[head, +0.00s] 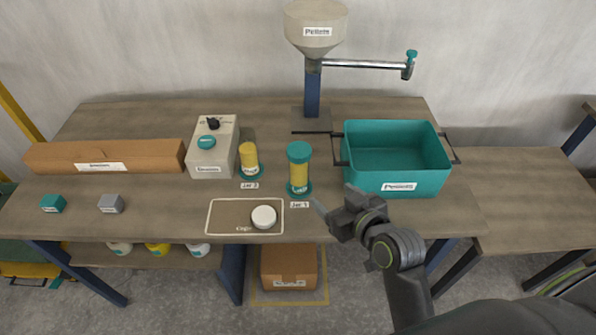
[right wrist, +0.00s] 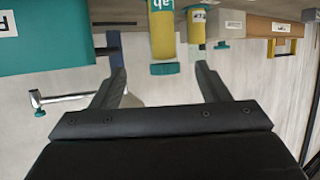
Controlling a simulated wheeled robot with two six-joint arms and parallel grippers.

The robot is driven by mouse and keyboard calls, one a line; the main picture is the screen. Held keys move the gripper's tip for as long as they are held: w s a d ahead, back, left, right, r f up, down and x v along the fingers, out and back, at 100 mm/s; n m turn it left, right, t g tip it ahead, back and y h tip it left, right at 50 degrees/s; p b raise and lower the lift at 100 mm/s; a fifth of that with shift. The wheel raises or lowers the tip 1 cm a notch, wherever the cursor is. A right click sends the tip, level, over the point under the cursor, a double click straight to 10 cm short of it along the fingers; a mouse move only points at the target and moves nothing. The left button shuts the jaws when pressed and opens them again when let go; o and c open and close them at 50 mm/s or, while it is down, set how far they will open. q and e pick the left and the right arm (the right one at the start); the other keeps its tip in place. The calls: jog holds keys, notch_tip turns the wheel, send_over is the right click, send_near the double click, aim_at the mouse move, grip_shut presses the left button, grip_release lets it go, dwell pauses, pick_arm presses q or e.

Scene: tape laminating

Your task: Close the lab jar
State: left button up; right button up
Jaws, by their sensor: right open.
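Jar 1 (head: 299,178), yellow inside with a teal cap (head: 299,151) on top, stands upright on the table. Jar 2 (head: 249,159), yellow, stands left of it on a teal base; no separate cap shows clearly on it. My right gripper (head: 332,208) is open and empty, to the right of and nearer than Jar 1, by the front edge. In the right wrist view, which looks upside down, Jar 1 (right wrist: 162,35) shows beyond and between the open fingers (right wrist: 157,85). My left gripper is out of view.
A teal pellets bin (head: 397,178) stands right of Jar 1. A hopper (head: 316,25) on a post with a side arm rises behind. A control box (head: 212,150), a long cardboard box (head: 105,157) and two small blocks (head: 53,204) sit left.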

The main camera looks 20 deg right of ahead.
aim_at(299, 149)
jog(key=x, duration=1.2)
jog(key=shift+w+f, duration=0.1)
jog(key=shift+f, duration=0.1)
jog(key=shift+f+p+x, duration=0.15)
jog(key=shift+x, duration=1.15)
jog(key=shift+f+p+x, duration=0.1)
jog(key=shift+p+x, duration=0.05)
jog(key=shift+x, duration=1.15)
jog(key=shift+a, duration=0.2)
jog(key=shift+r, duration=0.1)
jog(key=c, duration=1.2)
notch_tip(299, 149, up, 10)
jog(key=shift+p, duration=0.3)
jog(key=shift+c, duration=0.2)
